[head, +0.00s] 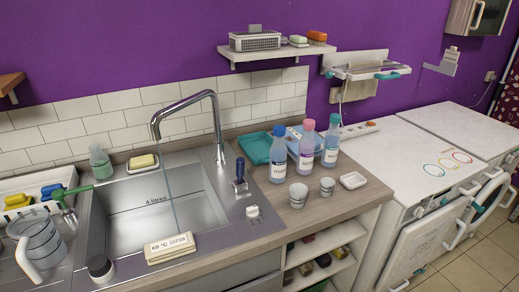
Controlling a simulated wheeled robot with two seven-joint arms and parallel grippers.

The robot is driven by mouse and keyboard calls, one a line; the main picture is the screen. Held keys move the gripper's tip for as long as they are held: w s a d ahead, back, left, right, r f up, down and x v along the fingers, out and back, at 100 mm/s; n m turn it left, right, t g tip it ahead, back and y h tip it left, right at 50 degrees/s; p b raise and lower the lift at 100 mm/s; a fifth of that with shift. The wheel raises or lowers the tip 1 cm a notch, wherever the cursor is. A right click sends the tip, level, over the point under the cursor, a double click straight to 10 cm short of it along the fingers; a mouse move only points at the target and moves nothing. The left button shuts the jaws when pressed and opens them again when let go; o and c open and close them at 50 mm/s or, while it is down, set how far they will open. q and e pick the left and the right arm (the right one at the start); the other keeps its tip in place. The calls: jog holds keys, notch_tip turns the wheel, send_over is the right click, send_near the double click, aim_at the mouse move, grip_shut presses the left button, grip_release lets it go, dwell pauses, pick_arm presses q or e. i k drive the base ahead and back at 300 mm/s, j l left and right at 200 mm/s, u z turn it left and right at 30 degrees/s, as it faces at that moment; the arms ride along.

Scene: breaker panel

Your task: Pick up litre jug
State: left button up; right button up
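A clear jug with a white handle (40,242) stands at the far left, beside the sink. Dark markings circle its side, but I cannot read them. Its lower left part is close to the picture's edge. A green and grey fitting (68,196) is just to the right of its rim; I cannot tell whether they touch. Neither of my grippers shows in the head view.
The steel sink (140,215) has a "4 litres" line and a tall curved tap (190,105) with a thin stream below it. A labelled block (170,247) sits on its front edge. Bottles (277,160) and two cups (298,195) stand on the right counter.

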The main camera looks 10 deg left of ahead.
aim_at(40, 243)
jog(key=u, duration=1.85)
